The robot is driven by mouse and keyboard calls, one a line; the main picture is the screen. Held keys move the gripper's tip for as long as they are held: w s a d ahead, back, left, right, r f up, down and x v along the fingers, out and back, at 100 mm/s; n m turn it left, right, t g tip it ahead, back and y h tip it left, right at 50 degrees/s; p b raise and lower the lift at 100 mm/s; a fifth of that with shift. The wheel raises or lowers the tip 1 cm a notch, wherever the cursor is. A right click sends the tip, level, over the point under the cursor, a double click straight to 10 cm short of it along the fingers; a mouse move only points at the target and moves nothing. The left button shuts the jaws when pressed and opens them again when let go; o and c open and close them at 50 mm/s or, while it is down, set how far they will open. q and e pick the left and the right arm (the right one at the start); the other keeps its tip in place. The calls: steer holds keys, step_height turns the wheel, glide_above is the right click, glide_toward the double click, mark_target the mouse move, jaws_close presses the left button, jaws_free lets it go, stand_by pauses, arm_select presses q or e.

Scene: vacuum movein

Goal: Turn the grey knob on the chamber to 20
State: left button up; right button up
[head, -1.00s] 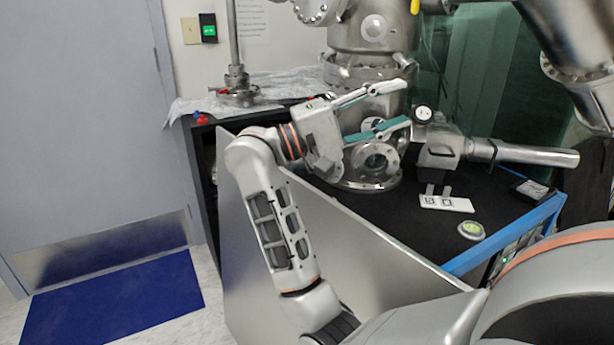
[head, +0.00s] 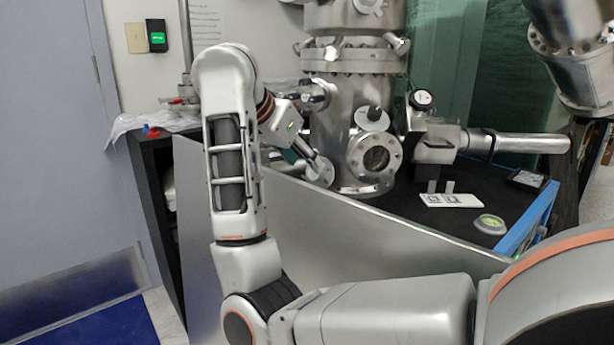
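The steel chamber (head: 335,130) stands on the dark bench top. On its right side, a small round dial knob (head: 421,99) with a pale face and dark rim sits above a side fitting; its numbers are too small to read. A darker knob (head: 375,115) stands above the round window port. My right gripper (head: 306,152) is at the chamber's left side, left of both knobs and apart from them. Its forearm hides part of it. One finger and some teal pad show, but not the full gap between fingers. My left gripper is out of view.
A long steel tube (head: 525,143) runs right from the side fitting. A slanted metal panel (head: 340,235) fronts the bench. Another steel tube hangs at upper right.

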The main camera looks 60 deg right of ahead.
mark_target(314, 173)
steer(key=b+x, duration=0.1)
steer(key=x, duration=0.3)
steer(key=shift+f, duration=0.35)
steer(key=shift+d+f, duration=0.3)
steer(key=shift+d, duration=0.25)
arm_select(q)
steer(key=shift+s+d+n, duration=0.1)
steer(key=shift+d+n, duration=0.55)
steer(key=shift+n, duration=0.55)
arm_select(e)
steer(key=c, duration=1.1)
